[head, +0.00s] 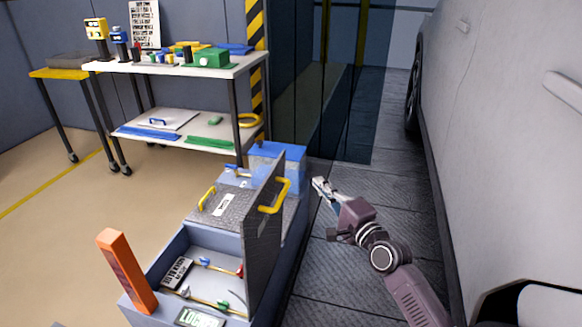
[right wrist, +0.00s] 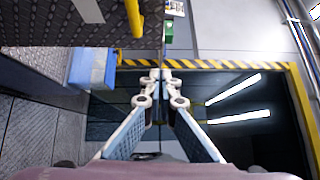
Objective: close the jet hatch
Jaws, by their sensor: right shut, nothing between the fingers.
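A grey box unit (head: 160,252) stands at the lower middle of the head view. Its front hatch, a dark grey panel (head: 262,245), stands upright and open on the right side of an exposed compartment. A yellow handle (head: 275,197) sits near the panel's upper far edge. Inside the compartment are a label, thin rods and small coloured fittings. My right gripper (head: 318,184) is shut and empty, to the right of the upright panel and apart from it. Its closed fingertips show in the right wrist view (right wrist: 160,80), with a yellow handle (right wrist: 136,18) to their upper left. My left gripper is out of view.
Behind the open compartment is a flat cover (head: 238,203) with another yellow handle. A blue box (head: 277,158) stands beyond it. An orange post (head: 125,270) rises at the front left. A grey vehicle (head: 510,130) bounds the right. A tool cart (head: 180,70) stands at the back.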

